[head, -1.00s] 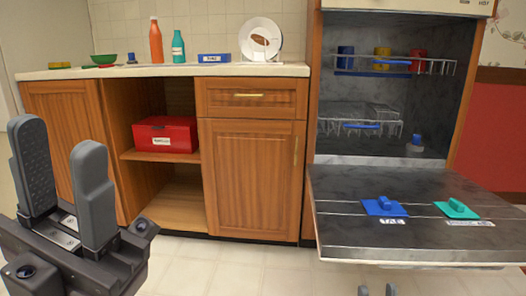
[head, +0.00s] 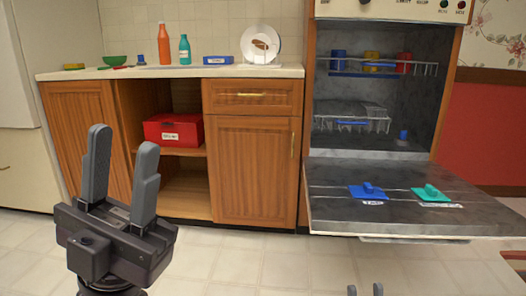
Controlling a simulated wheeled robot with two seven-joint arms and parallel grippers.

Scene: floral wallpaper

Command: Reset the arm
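My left gripper (head: 122,172) stands upright at the left, in front of the wooden cabinets. Its two grey fingers are apart with nothing between them. My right gripper (head: 365,290) shows only as two small fingertips at the bottom edge, below the open dishwasher door. The fingertips are apart with a gap between them, and no object shows there. The rest of it is cut off by the frame.
The dishwasher door (head: 333,213) is lowered and juts out at the right, with a blue tablet (head: 368,191) and a green tablet (head: 431,193) on it. Cups (head: 404,62) stand in the upper rack. A red box (head: 173,130) sits on the open shelf. Bottles (head: 164,46) and a plate stand on the counter (head: 110,74). The floor ahead is clear.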

